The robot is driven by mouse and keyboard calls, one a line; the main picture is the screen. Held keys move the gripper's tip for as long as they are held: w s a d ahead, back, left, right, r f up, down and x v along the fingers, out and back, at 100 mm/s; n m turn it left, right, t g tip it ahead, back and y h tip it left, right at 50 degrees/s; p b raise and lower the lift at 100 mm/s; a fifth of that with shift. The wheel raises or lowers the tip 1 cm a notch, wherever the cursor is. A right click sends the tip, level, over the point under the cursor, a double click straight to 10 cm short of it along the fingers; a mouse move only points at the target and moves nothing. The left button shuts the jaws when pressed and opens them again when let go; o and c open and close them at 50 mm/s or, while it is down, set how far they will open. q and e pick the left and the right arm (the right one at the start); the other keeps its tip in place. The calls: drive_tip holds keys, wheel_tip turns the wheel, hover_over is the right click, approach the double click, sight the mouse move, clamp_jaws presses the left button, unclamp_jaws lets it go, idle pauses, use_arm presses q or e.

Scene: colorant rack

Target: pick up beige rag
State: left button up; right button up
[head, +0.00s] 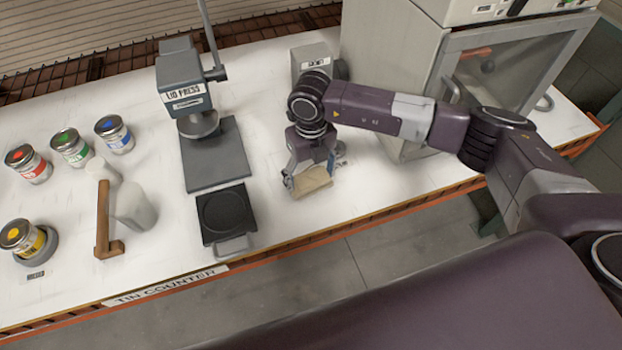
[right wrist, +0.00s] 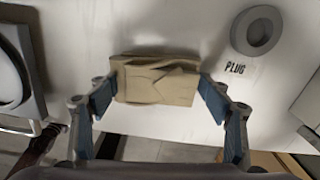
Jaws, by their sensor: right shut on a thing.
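The beige rag (head: 312,182) is a folded cloth on or just above the white counter, right of the lid press. In the right wrist view the rag (right wrist: 155,82) sits between the two blue-padded fingers. My right gripper (head: 306,178) points down at it and is shut on it, one finger against each side. I cannot tell whether the rag still touches the counter. My left gripper is not in view.
The lid press (head: 190,85) and a black square plate (head: 226,214) stand left of the rag. A round grey ring (right wrist: 257,31) labelled PLUG lies beside it. Several paint tins and a wooden mallet (head: 103,225) are at the left. A large cabinet stands at the right.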

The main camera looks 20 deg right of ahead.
sight(311, 177)
drive_tip(key=shift+r, duration=0.15)
use_arm(q)
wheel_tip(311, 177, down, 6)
drive_tip(key=b, duration=0.6)
use_arm(e)
wheel_tip(311, 177, up, 20)
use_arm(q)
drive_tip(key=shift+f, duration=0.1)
use_arm(e)
drive_tip(key=o, duration=0.4)
drive_tip(key=c, duration=0.4)
drive_tip(key=shift+o, duration=0.2)
drive_tip(key=shift+f, duration=0.2)
